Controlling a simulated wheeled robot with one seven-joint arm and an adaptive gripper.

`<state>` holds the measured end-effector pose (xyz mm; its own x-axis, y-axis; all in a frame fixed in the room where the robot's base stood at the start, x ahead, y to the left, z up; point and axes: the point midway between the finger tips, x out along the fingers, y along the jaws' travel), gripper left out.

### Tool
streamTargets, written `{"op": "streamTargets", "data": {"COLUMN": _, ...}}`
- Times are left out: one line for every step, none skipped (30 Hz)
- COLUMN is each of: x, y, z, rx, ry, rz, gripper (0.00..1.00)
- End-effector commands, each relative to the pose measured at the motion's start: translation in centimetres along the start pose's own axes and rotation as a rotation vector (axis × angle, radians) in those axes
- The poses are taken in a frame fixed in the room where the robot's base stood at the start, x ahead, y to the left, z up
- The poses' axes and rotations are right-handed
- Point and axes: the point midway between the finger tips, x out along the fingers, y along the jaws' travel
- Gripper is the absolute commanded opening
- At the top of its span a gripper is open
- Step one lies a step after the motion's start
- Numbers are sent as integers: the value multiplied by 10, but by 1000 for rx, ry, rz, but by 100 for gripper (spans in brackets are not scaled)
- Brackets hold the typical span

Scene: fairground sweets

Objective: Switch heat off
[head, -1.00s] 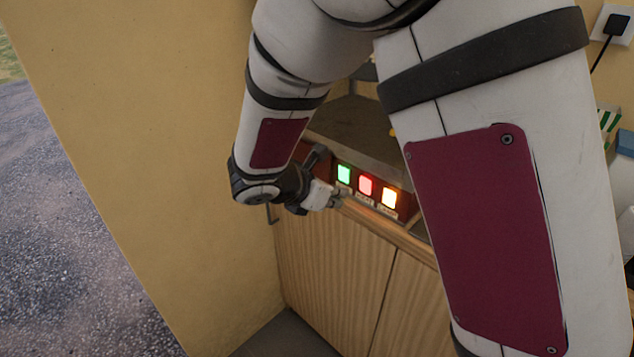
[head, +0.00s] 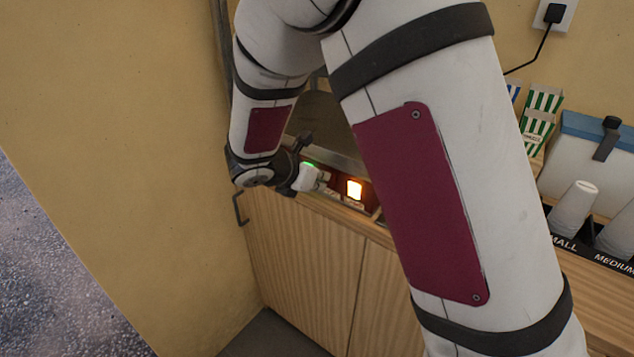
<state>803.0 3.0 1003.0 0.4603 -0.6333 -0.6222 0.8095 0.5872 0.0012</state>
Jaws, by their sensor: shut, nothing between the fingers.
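A dark red control panel with lit buttons sits on the front of a machine above the wooden cabinet. In the head view the orange button (head: 355,190) glows brightly at the right of the panel. Only the top edge of the green button (head: 309,164) shows over my gripper. The red button between them cannot be made out; it is behind my gripper or dark. My gripper (head: 325,181) is shut and empty, with its tip at the panel, left of the orange button. Whether it touches the panel cannot be told. The labels are too small to read.
The wooden cabinet (head: 305,265) stands below the panel, with a yellow wall (head: 110,110) at left. On the right are striped boxes (head: 540,115), a blue-lidded container (head: 590,135) and cups (head: 573,207) over size labels. My arm crosses the middle.

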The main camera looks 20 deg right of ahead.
Motion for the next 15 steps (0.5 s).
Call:
{"op": "streamTargets", "data": {"x": 0, "y": 0, "z": 0, "rx": -1, "ry": -1, "rz": 0, "gripper": 0}}
{"op": "streamTargets", "data": {"x": 0, "y": 0, "z": 0, "rx": -1, "ry": -1, "rz": 0, "gripper": 0}}
{"op": "streamTargets", "data": {"x": 0, "y": 0, "z": 0, "rx": -1, "ry": -1, "rz": 0, "gripper": 0}}
{"op": "streamTargets", "data": {"x": 0, "y": 0, "z": 0, "rx": -1, "ry": -1, "rz": 0, "gripper": 0}}
{"op": "streamTargets", "data": {"x": 0, "y": 0, "z": 0, "rx": -1, "ry": -1, "rz": 0, "gripper": 0}}
{"op": "streamTargets", "data": {"x": -1, "y": 0, "z": 0, "rx": -1, "ry": -1, "rz": 0, "gripper": 0}}
{"op": "streamTargets", "data": {"x": -1, "y": 0, "z": 0, "rx": -1, "ry": -1, "rz": 0, "gripper": 0}}
{"op": "streamTargets", "data": {"x": -1, "y": 0, "z": 1, "rx": -1, "ry": -1, "rz": 0, "gripper": 0}}
{"op": "streamTargets", "data": {"x": -2, "y": 0, "z": 2, "rx": -1, "ry": -1, "rz": 0, "gripper": 0}}
{"op": "streamTargets", "data": {"x": -3, "y": 0, "z": 2, "rx": -1, "ry": -1, "rz": 0, "gripper": 0}}
{"op": "streamTargets", "data": {"x": -4, "y": 0, "z": 4, "rx": -1, "ry": -1, "rz": 0, "gripper": 0}}
{"op": "streamTargets", "data": {"x": -5, "y": -1, "z": 5, "rx": -1, "ry": -1, "rz": 0, "gripper": 0}}
{"op": "streamTargets", "data": {"x": -6, "y": -1, "z": 6, "rx": -1, "ry": -1, "rz": 0, "gripper": 0}}
{"op": "streamTargets", "data": {"x": -7, "y": -1, "z": 7, "rx": -1, "ry": -1, "rz": 0, "gripper": 0}}
{"op": "streamTargets", "data": {"x": -8, "y": -1, "z": 8, "rx": -1, "ry": -2, "rz": 0, "gripper": 0}}
